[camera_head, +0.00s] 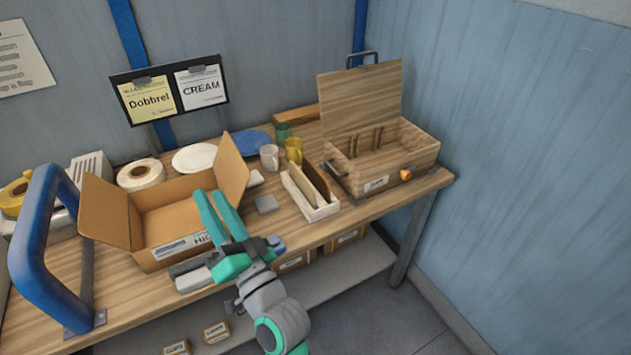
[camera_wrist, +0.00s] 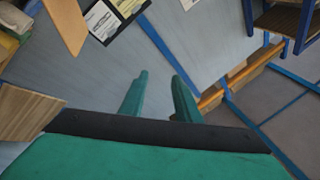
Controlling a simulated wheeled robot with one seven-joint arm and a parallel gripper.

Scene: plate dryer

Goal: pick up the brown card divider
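The brown card divider (camera_head: 318,181) stands tilted in a small white open box (camera_head: 321,213) on the table, right of centre in the head view. A paler cream divider (camera_head: 301,186) stands beside it in the same box. My gripper (camera_head: 211,194) is open and empty, its teal fingers apart. In the head view it appears in front of the open cardboard box, left of the white box. In the wrist view the fingers (camera_wrist: 159,78) show a clear gap with only wall and distant frames beyond. The divider cannot be made out there.
The cardboard box (camera_head: 150,255) has raised flaps. A wooden crate (camera_head: 420,158) with an upright lid stands right of the white box. A yellow mug (camera_head: 293,149), a grey mug (camera_head: 269,157) and a green cup (camera_head: 283,132) stand behind it. A blue handle (camera_head: 35,250) rises at left.

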